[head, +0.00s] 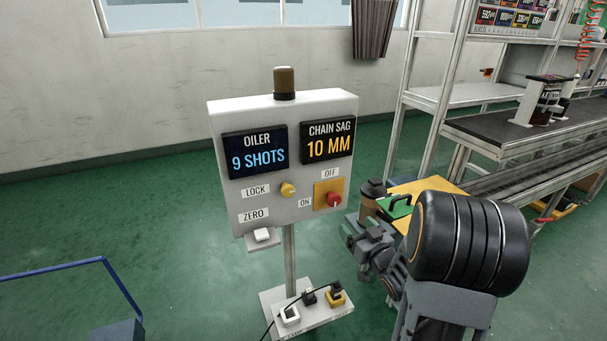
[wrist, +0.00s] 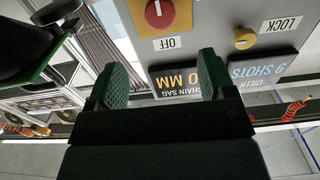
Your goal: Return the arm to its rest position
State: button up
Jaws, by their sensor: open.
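My gripper (wrist: 160,62) shows in the wrist view with its two green-padded fingers apart and nothing between them. Behind it the control panel appears upside down, with the red knob (wrist: 159,13) above the fingertips, close to the OFF label. The red knob (head: 334,199) is uncovered and apart from my arm. The panel's displays read 9 SHOTS (head: 256,153) and 10 MM (head: 328,143).
A post carries the panel above a floor plate (head: 318,319) with small switches and a cable. A yellow board (head: 430,187) lies partly behind my arm. Shelving with a workbench (head: 500,133) stands at the right. A blue rail (head: 60,270) is at lower left.

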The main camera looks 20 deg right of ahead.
notch_tip(320, 180, up, 12)
jog(key=a+f+g+h+p, duration=0.1)
jog(key=a+g+h+p, duration=0.15)
jog(key=p, duration=0.75)
jog(key=s+a+r+g+p, duration=0.5)
jog(key=s+r+g+p, duration=0.1)
jog(key=s+r+p, duration=0.2)
jog(key=s+a+r+m+g+p, duration=0.1)
jog(key=s+a+r+g+p, duration=0.4)
jog(key=s+r+p, duration=0.3)
notch_tip(320, 180, up, 4)
jog(key=shift+s+a+r+g+p, duration=0.3)
jog(key=shift+a+p, duration=0.45)
jog(key=shift+p, duration=0.45)
